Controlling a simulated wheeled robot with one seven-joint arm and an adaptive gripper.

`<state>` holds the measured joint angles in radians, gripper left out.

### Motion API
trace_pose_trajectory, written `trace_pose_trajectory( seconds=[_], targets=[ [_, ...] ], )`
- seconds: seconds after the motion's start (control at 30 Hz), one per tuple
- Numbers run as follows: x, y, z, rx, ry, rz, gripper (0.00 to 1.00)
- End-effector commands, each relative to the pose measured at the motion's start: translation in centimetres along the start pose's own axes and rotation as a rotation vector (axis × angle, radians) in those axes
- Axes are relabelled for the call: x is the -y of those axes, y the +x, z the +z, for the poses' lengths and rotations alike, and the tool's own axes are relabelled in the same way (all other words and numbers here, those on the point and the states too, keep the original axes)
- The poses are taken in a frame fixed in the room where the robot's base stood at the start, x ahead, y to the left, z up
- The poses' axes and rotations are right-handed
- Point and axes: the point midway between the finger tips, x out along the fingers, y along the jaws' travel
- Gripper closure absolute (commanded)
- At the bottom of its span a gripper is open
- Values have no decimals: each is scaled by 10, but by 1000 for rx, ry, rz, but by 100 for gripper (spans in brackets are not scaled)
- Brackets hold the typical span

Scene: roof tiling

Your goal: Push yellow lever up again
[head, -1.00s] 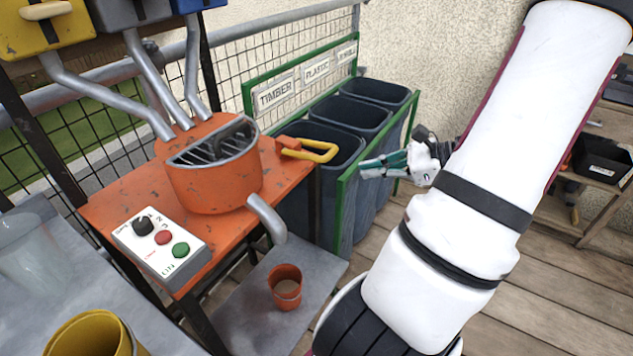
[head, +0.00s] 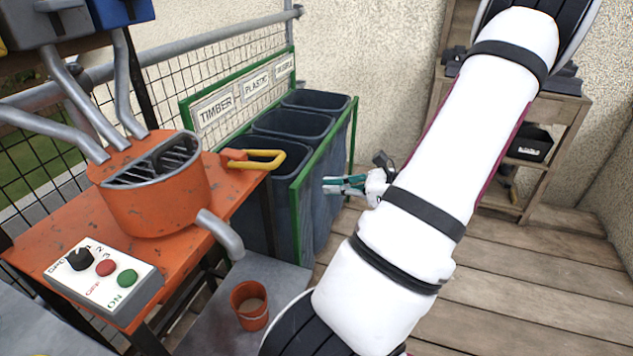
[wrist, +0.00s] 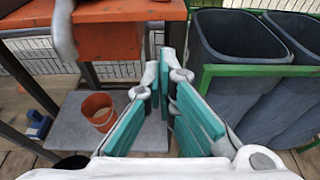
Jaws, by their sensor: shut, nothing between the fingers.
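The yellow lever (head: 262,159) is a loop handle on the right side of the orange mixer (head: 160,195), sticking out level to the right in the head view. The lever is not visible in the wrist view. My gripper (head: 326,185) is to the right of the lever and a little lower in the picture, with a clear gap between them. Its teal fingers are shut and empty. In the wrist view my gripper (wrist: 165,60) points toward the orange bench (wrist: 110,12) and its metal legs.
Dark bins in a green frame (head: 297,215) stand behind my gripper. A control box (head: 103,280) sits on the bench. Wooden decking is free at right.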

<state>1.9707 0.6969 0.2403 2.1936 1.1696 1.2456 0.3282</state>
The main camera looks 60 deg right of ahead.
Motion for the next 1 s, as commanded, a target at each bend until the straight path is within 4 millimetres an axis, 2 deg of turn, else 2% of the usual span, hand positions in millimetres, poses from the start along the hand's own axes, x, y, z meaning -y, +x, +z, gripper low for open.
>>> trace_pose_trajectory(
  seconds=[0.47, 0.7, 1.0],
  targets=[
    [-1, 91, -1, 2, -1, 4, 100],
    [0, 96, 30, 0, -2, 0, 100],
    [0, 99, 39, 1, 0, 1, 100]
  ],
)
